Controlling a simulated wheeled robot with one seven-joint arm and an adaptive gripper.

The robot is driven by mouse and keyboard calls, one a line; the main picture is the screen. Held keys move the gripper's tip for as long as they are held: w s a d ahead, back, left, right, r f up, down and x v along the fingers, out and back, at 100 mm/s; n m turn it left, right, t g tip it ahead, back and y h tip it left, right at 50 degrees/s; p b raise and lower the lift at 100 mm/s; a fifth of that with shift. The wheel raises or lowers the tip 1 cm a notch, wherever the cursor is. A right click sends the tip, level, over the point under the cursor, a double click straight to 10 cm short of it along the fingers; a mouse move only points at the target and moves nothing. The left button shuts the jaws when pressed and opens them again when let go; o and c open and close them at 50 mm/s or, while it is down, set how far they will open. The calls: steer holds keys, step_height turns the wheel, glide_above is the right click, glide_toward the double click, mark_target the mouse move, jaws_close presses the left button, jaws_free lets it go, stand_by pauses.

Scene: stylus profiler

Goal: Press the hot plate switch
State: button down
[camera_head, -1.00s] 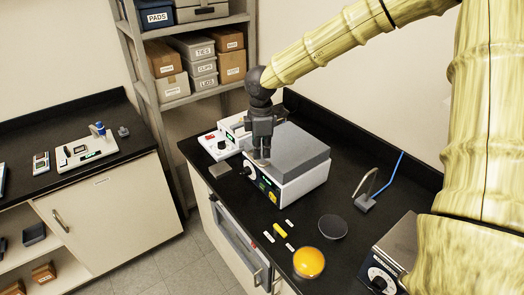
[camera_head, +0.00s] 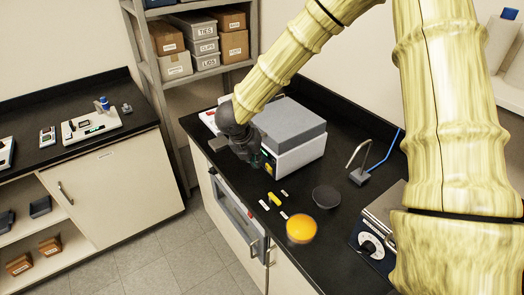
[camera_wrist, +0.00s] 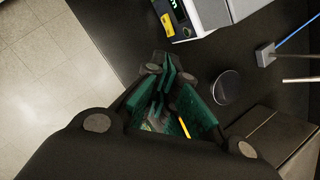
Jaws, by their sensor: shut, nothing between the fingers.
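No label names the hot plate. A box with a metal top and a round front dial (camera_head: 369,246) stands at the lower right of the counter and may be it. A white instrument with a grey top (camera_head: 290,124) stands behind my gripper; its green display and yellow patch (camera_wrist: 167,22) show at the top of the wrist view. I cannot tell which part is the switch. My gripper (camera_head: 254,158) is tilted in front of the instrument's left corner, hiding part of its front panel. The fingers (camera_wrist: 163,75) are shut and empty.
An orange dome (camera_head: 301,229), a dark disc (camera_head: 326,196) and small yellow and white pieces (camera_head: 274,199) lie on the black counter. A small stand (camera_head: 359,177) with a bent rod is farther right. Shelves with boxes (camera_head: 204,47) are behind. Open floor (camera_head: 170,250) lies left.

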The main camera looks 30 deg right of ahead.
steer(key=s+a+f+n+t+b, duration=0.1)
steer(key=a+f+n+t+b, duration=0.1)
steer(key=a+f+n, duration=0.35)
steer(key=a+f+n+t+b, duration=0.1)
steer(key=a+f+n, duration=0.2)
steer(key=f+n, duration=0.55)
steer(key=s+a+f+n+y+b, duration=0.1)
steer(key=s+a+f+n+b, duration=0.1)
steer(key=s+f+n, duration=0.65)
steer(key=s+d+f+n+g+y, duration=0.1)
steer(key=s+f+n, duration=0.4)
steer(key=s, duration=0.4)
steer(key=s+d+f+n+g+y+b, duration=0.1)
steer(key=s+f+n+g, duration=0.1)
steer(key=s+f+n, duration=0.4)
steer(key=s+d+f+n+g+y+b, duration=0.1)
steer(key=s+f+n+g, duration=0.1)
steer(key=s+f+n, duration=0.3)
steer(key=s+n, duration=0.4)
steer(key=s, duration=0.3)
steer(key=shift+f+y, duration=0.3)
steer(key=shift+f, duration=0.1)
steer(key=shift+a, duration=0.1)
